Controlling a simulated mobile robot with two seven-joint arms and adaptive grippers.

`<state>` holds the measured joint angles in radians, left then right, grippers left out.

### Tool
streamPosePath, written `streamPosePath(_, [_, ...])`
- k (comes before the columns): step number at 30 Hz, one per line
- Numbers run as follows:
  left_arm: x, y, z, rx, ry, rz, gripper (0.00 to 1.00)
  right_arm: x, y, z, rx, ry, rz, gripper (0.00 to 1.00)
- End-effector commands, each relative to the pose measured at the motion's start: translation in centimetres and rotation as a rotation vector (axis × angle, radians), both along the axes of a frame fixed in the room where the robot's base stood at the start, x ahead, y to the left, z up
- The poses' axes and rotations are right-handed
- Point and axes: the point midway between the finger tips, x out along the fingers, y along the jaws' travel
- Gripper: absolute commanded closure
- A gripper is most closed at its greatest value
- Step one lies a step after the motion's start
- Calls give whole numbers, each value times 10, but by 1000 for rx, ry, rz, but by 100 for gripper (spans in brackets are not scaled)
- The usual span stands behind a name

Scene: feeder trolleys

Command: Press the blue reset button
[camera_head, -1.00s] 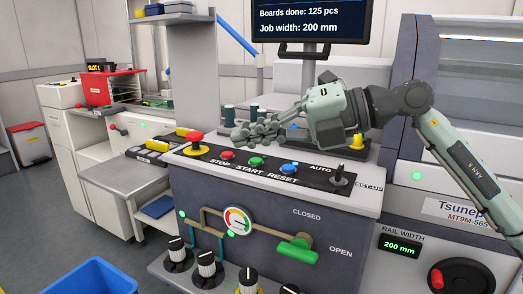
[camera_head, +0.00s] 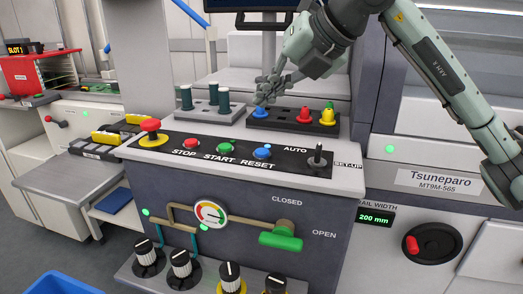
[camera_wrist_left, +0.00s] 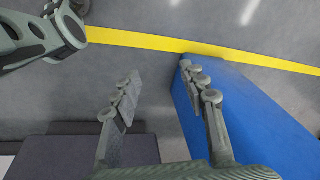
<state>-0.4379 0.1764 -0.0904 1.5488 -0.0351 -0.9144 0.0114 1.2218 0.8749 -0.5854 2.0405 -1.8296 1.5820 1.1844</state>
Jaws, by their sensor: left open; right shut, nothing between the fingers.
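The blue reset button (camera_head: 263,152) is on the black control strip (camera_head: 285,162) on top of the console, above the printed word RESET. It is in plain view in the head view. My right gripper (camera_head: 264,97) is shut and empty, pointing down and left. In the picture its fingertips are above the reset button, by a separate blue piece (camera_head: 261,113) on the rack behind the strip. They are apart from the button. My left gripper (camera_wrist_left: 160,80) shows only in the left wrist view, open and empty, over the floor near a blue bin (camera_wrist_left: 265,110).
The strip also carries a red mushroom button (camera_head: 150,128), a red stop button (camera_head: 191,144), a green start button (camera_head: 225,148) and a lever switch (camera_head: 317,158). Behind it stand dark cylinders (camera_head: 223,100) and a rack with red and yellow pieces (camera_head: 327,115).

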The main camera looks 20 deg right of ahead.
Motion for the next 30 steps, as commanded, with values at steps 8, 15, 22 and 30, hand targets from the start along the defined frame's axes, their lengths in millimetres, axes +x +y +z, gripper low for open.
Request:
streamPosePath(8, [21, -5, 28, -16, -36, 21, 57, 0, 0, -22, 1, 1, 1, 100])
streamPosePath(15, [35, -9, 58, -26, -62, 38, 57, 0, 0, -39, -1, 1, 2, 100])
streamPosePath(22, [40, -8, 93, -6, -77, 35, 57, 0, 0, -59, 0, -1, 1, 100])
streamPosePath(30, [39, -6, 126, 11, -90, 36, 57, 0, 0, -74, 1, 1, 1, 100])
